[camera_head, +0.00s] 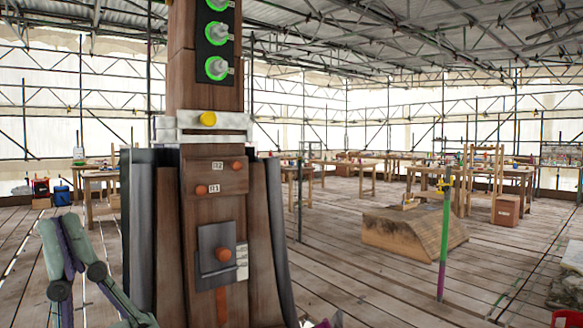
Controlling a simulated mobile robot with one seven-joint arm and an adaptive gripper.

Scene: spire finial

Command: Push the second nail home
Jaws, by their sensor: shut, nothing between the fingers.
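A tall wooden post (205,85) stands in front of me with a small wooden panel (213,178) on it. Two orange round heads, seemingly nails, show there. The upper right one (237,166) is beside a label ending in 2. The lower left one (201,190) is beside a label ending in 1. How far each stands out is hard to tell.
Below the panel, a grey plate (214,242) carries another orange knob (222,254). A pale collar (180,126) with a yellow knob crosses the post above. Dark curved boards flank the base. A wooden block (400,232) and a green-purple pole (445,240) stand right on open plank floor.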

